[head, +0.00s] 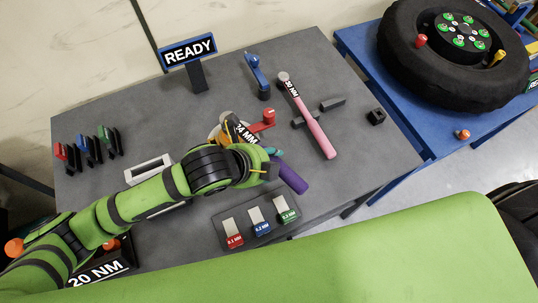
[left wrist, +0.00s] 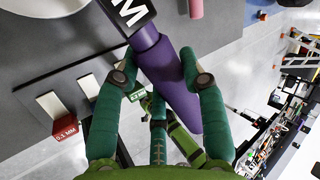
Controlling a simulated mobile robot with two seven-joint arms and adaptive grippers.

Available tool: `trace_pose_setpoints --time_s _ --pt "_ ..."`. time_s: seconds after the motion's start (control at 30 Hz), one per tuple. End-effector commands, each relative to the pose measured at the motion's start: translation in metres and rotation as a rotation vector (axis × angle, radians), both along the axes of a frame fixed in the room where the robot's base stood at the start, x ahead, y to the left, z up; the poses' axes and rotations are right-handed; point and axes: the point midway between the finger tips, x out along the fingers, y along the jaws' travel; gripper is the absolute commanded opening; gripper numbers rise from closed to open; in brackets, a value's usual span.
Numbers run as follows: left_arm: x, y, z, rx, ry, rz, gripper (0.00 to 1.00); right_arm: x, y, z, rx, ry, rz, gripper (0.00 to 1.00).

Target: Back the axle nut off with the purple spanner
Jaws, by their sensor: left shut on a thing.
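The purple spanner shows its purple handle (head: 291,178) in the head view, pointing to the lower right, with a black "24 MM" label towards its head. My left gripper (head: 270,162) is shut on this handle. In the left wrist view, the purple handle (left wrist: 172,88) lies between the two green fingers of my left gripper (left wrist: 156,66). The spanner's head end lies by an orange and white part (head: 224,124) on the grey bench, partly hidden by my arm. I cannot make out the axle nut or whether the spanner's jaw is on it. My right gripper is not in view.
A pink "30 MM" spanner (head: 312,122) lies on a rest to the right, and a blue tool (head: 256,74) stands behind. A red part (head: 264,120) is close to the spanner. A "READY" sign (head: 188,51) stands at the back. A wheel (head: 455,50) lies on the blue table.

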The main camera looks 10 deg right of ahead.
Motion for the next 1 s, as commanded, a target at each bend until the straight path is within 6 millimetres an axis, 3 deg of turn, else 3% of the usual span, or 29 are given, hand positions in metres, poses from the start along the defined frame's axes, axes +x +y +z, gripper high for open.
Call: trace_pose_setpoints --time_s 0.53,1.0 --pt "-0.013 0.053 0.001 0.001 -0.009 -0.356 0.0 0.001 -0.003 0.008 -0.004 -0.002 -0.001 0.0" --pt "-0.01 0.096 -0.003 -0.002 -0.007 -0.65 0.0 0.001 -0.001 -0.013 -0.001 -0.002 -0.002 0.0"
